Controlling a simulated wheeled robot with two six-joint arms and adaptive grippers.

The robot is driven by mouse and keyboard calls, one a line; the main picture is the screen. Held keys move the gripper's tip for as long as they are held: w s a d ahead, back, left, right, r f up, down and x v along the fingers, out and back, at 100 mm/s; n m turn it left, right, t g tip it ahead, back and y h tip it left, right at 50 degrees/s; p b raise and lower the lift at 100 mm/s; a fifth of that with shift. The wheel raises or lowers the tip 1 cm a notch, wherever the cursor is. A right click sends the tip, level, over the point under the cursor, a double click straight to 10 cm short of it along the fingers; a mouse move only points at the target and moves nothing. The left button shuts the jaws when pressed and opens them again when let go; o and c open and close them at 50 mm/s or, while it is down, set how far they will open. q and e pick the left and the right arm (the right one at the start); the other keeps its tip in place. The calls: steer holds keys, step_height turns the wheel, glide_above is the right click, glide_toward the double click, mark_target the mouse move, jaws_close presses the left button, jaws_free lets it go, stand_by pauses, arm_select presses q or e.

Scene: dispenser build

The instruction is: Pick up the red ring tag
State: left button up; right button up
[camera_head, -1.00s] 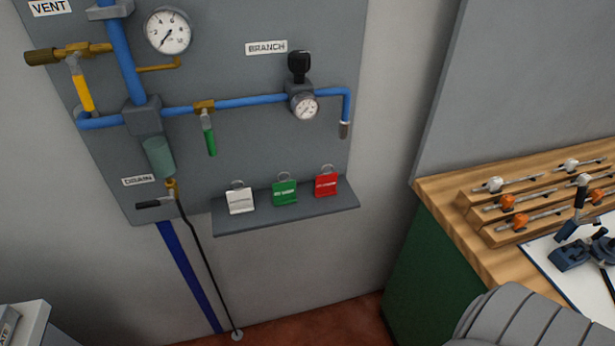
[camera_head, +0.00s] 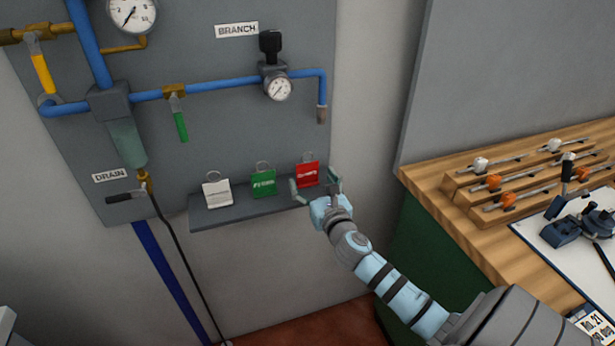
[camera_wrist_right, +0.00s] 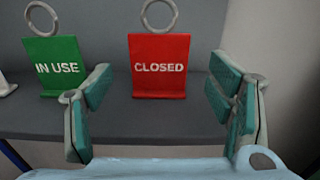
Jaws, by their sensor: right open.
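The red ring tag (camera_head: 308,174) stands upright at the right end of a small grey shelf on the wall panel. In the right wrist view the red tag (camera_wrist_right: 160,66) reads CLOSED and has a metal ring at its top. My right gripper (camera_head: 315,187) is open in front of it. In the right wrist view, the fingers of my right gripper (camera_wrist_right: 165,105) are spread to either side of the tag's lower part, with the tag beyond them and no visible contact. My left gripper is not in view.
A green IN USE tag (camera_head: 264,183) stands left of the red one, close to the left finger's side in the wrist view. A white tag (camera_head: 217,193) stands further left. The grey shelf (camera_head: 235,215) carries all three. A wooden bench (camera_head: 460,215) is at right.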

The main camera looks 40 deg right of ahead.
mark_target(308, 171)
steer(key=x, duration=0.4)
steer(key=shift+w, duration=0.25)
steer(key=shift+s+r, duration=0.1)
steer(key=shift+s, duration=0.05)
steer(key=c, duration=1.1)
steer(key=shift+r, duration=0.2)
step_height(308, 171, up, 6)
steer(key=p, duration=0.4)
steer(key=v, duration=2)
steer(key=shift+r, duration=0.25)
